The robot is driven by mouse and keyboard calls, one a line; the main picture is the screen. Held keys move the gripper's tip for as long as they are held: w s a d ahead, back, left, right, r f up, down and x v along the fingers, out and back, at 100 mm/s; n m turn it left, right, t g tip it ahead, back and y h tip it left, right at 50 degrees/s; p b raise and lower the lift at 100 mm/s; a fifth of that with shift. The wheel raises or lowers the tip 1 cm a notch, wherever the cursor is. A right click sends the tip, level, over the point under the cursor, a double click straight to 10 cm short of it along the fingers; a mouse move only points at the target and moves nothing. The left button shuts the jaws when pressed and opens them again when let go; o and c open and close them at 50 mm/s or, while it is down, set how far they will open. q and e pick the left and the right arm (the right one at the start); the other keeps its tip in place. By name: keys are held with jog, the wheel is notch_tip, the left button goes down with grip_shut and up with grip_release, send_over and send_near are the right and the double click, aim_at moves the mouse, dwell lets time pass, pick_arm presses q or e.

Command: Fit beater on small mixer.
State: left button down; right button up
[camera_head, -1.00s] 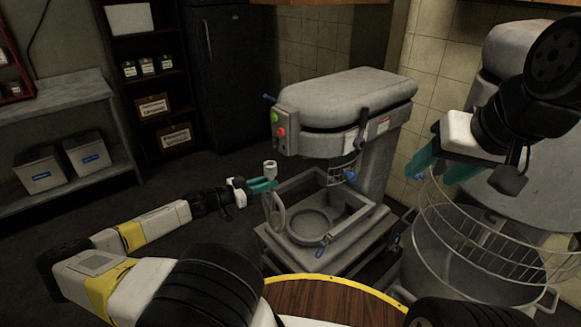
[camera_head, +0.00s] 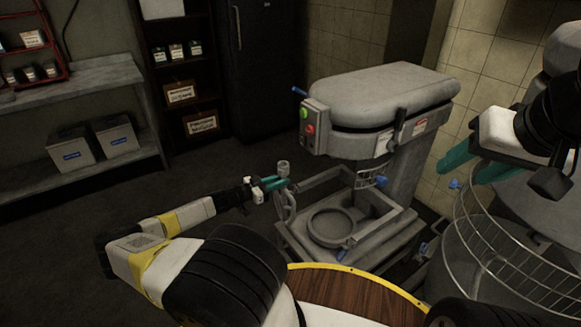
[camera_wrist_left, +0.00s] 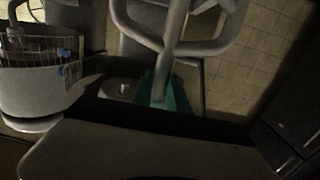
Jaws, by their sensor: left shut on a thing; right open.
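The small mixer (camera_head: 380,95) stands right of centre in the head view, with a grey rounded head and green and red buttons. The beater's loop frame (camera_wrist_left: 178,45) extends away from the green fingers (camera_wrist_left: 165,95) in the left wrist view. My right gripper (camera_head: 470,168) is open and empty, right of the mixer.
A large bowl with a wire guard (camera_head: 505,250) stands at the right, below my right gripper. A shelf with white boxes (camera_head: 72,148) is at the far left. Floor left of the mixer is clear.

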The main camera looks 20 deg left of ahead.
pick_arm(q)
jog(key=w+d, duration=0.3)
jog(key=d, duration=0.5)
jog(key=w+d, duration=0.4)
jog(key=d, duration=0.4)
jog(key=shift+d, duration=0.3)
dwell(0.3)
jog(key=shift+r, duration=2.7)
dwell(3.1)
